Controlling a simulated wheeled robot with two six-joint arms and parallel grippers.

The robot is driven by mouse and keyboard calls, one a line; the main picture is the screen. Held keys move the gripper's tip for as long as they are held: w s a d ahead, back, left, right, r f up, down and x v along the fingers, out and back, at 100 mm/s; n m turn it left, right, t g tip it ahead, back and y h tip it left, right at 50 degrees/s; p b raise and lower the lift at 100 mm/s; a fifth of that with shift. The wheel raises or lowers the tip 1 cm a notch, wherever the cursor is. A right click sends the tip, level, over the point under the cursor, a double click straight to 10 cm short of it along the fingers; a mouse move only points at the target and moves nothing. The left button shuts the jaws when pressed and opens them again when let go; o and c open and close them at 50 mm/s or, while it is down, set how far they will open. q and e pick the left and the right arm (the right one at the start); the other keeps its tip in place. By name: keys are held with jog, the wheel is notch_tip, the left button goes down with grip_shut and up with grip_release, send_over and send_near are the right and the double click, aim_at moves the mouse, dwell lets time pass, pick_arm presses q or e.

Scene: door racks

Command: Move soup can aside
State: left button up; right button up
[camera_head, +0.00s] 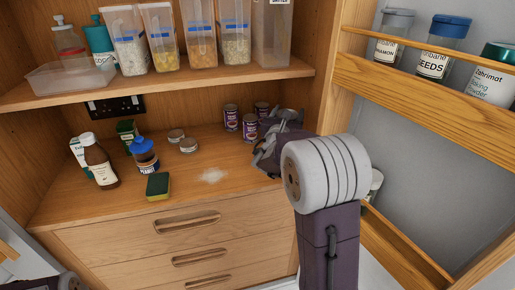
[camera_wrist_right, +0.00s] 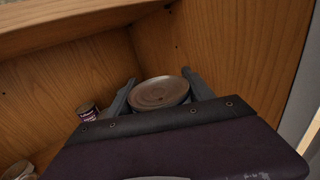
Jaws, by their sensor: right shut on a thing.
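In the head view my right gripper (camera_head: 273,140) is low at the right end of the wooden counter, beside a group of purple-labelled cans. One can (camera_head: 231,117) stands at the left of the group, another (camera_head: 249,127) close to the gripper and a third (camera_head: 262,109) behind. In the right wrist view my right gripper (camera_wrist_right: 158,88) is shut on a can (camera_wrist_right: 160,92), whose round brown lid shows between the two fingers. Its label is hidden there. A purple-labelled can (camera_wrist_right: 88,112) stands to its left. My left arm shows only as a dark sliver at the bottom left corner of the head view.
A dark bottle (camera_head: 102,165), a blue-lidded jar (camera_head: 145,157), a sponge (camera_head: 158,186) and small tins (camera_head: 188,145) stand on the counter. A pale spill (camera_head: 212,176) lies mid-counter. A shelf (camera_head: 170,87) hangs above; a door rack (camera_head: 425,95) is at right.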

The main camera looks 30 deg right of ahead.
jog(key=w+a+f, duration=0.2)
jog(key=w+f, duration=0.1)
jog(key=w+a+f, duration=0.1)
jog(key=w+f, duration=0.2)
jog(key=f, duration=0.1)
jog(key=w+a+f, duration=0.2)
jog(key=w+f, duration=0.1)
jog(key=shift+w+a+f+p, duration=0.25)
jog(key=shift+a+p, duration=0.1)
jog(key=shift+s+f+b, duration=0.1)
jog(key=shift+f+b, duration=0.05)
jog(key=shift+b, duration=0.15)
jog(key=o, duration=1.8)
jog(key=shift+c, duration=0.2)
